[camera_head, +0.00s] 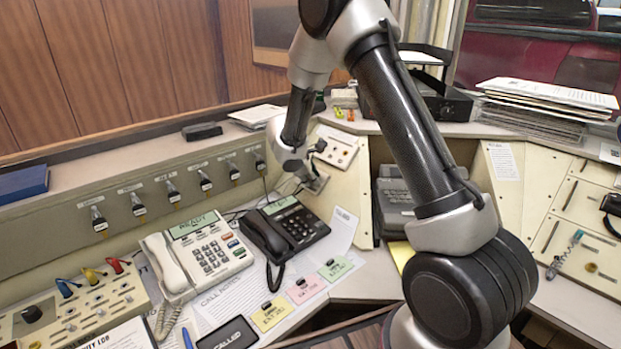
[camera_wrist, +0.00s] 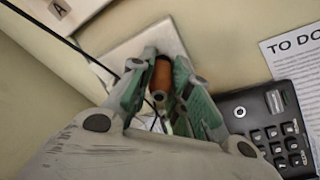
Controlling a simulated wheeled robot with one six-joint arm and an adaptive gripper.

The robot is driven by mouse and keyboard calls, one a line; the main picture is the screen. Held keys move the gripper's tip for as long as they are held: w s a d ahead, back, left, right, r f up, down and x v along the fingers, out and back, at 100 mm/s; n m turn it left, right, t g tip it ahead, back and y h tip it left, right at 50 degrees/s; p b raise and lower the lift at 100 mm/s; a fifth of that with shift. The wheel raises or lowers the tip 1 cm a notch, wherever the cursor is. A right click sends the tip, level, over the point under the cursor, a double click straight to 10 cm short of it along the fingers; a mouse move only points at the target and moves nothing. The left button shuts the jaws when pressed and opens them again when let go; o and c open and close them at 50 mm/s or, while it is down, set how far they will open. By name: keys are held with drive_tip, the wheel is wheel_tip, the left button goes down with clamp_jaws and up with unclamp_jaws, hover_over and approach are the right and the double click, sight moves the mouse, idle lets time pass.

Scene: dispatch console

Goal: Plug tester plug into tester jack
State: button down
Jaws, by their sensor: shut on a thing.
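My gripper (camera_wrist: 162,62) is shut on a brown-orange cylindrical plug with a metal tip, which I take as the tester plug (camera_wrist: 161,76). The plug lies between the green finger pads. In the head view my gripper (camera_head: 317,182) is low against the console's back corner, behind the black phone, and the plug cannot be made out there. A pale plate (camera_wrist: 120,50) lies beyond the fingers in the wrist view. I cannot tell whether the plug touches it. A thin black cord (camera_wrist: 88,57) runs close by on the left. I cannot identify the tester jack; the fingers may hide it.
A black desk phone (camera_head: 284,232) stands just in front of my gripper, with a white phone (camera_head: 198,256) to its left. A small panel with knobs (camera_head: 338,149) is above the gripper. A grey machine (camera_head: 397,192) is to the right.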

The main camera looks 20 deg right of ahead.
drive_tip(key=shift+d+f, duration=0.1)
drive_tip(key=shift+f, duration=0.05)
idle(0.5)
drive_tip(key=c, duration=0.8)
unclamp_jaws()
drive_tip(key=shift+w+a+v, duration=0.15)
drive_tip(key=shift+a+v, duration=0.05)
drive_tip(key=shift+v, duration=0.95)
drive_tip(key=shift+w+a+v, duration=0.1)
drive_tip(key=shift+a+v, duration=0.1)
drive_tip(key=shift+v, duration=0.95)
drive_tip(key=shift+w+a+v, duration=0.15)
drive_tip(key=shift+a+v, duration=0.1)
drive_tip(key=shift+v, duration=0.9)
drive_tip(key=shift+d+f, duration=0.1)
drive_tip(key=shift+f, duration=0.15)
